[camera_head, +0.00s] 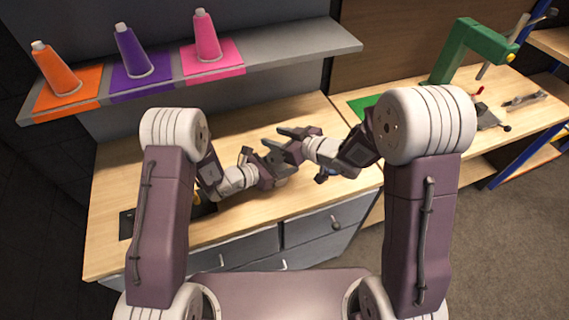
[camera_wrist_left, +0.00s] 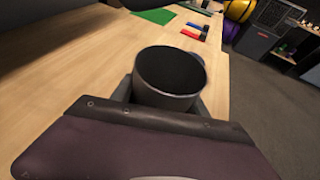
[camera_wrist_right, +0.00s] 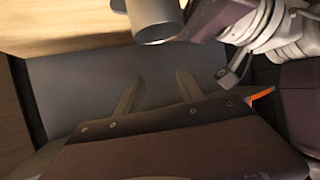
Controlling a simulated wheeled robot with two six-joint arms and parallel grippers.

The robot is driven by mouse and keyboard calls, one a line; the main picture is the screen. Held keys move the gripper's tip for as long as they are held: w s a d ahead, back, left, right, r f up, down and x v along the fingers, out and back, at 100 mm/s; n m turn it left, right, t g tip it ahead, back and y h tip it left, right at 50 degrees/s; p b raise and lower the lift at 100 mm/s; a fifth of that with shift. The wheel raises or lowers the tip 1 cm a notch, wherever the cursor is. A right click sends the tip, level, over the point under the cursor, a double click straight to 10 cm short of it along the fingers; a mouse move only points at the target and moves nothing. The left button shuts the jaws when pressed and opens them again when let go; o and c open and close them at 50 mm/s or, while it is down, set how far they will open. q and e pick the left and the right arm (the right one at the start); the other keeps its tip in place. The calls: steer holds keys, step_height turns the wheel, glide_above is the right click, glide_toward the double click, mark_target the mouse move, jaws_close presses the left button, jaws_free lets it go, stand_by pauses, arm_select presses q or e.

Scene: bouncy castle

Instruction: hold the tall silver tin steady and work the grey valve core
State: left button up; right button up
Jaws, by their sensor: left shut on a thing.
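The tall silver tin (camera_wrist_left: 165,98) is a plain grey cylinder with an open, dark mouth in the left wrist view. My left gripper (camera_wrist_left: 160,103) is shut on it, one finger on each side. The tin also shows at the top of the right wrist view (camera_wrist_right: 155,18), tilted there. My right gripper (camera_wrist_right: 160,76) is open, its fingers apart with nothing between them, and the tin lies beyond its tips. In the head view my right gripper (camera_head: 278,137) is close to my left one, above the bench. I cannot make out the grey valve core.
The wooden bench (camera_head: 125,185) has bare room at the left. A grey shelf (camera_head: 300,42) above holds orange, purple and pink cones on coloured mats. A green clamp-like stand (camera_head: 455,50) is at the right. Red and blue pieces (camera_wrist_left: 193,30) lie along the bench.

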steer(key=shift+d, duration=0.1)
steer(key=v, duration=0.7)
steer(key=shift+s, duration=0.2)
steer(key=shift+d, duration=0.1)
stand_by(0.3)
arm_select(q)
steer(key=o, duration=1.5)
steer(key=shift+o, duration=0.2)
steer(key=v, duration=1.2)
